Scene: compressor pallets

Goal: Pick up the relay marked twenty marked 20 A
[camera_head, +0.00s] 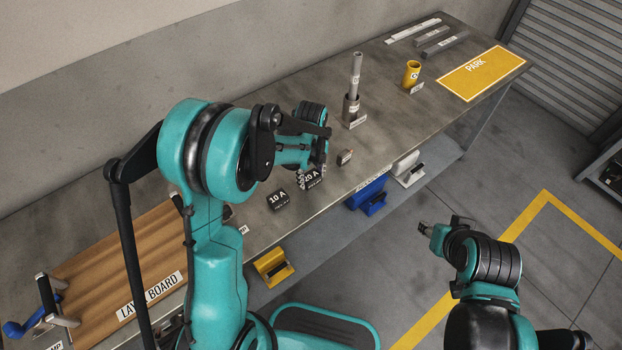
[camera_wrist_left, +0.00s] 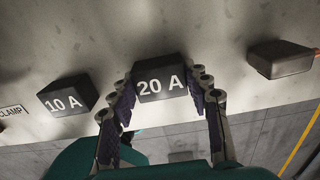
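The relay marked 20 A (camera_wrist_left: 161,81) is a small dark block with white lettering on the grey bench. It also shows in the head view (camera_head: 313,178), partly hidden by my left gripper (camera_head: 312,177). In the left wrist view, the two fingers of my left gripper (camera_wrist_left: 163,84) are spread, with their tips on either side of the relay. I cannot tell whether either finger touches it. A similar relay marked 10 A (camera_head: 279,200) stands to its left, also in the left wrist view (camera_wrist_left: 68,97). My right gripper (camera_head: 426,229) is over the floor, away from the bench; its opening is unclear.
A small dark block with a copper-coloured end (camera_wrist_left: 281,59) lies to the right of the relay. A wooden layup board (camera_head: 120,260) lies at left.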

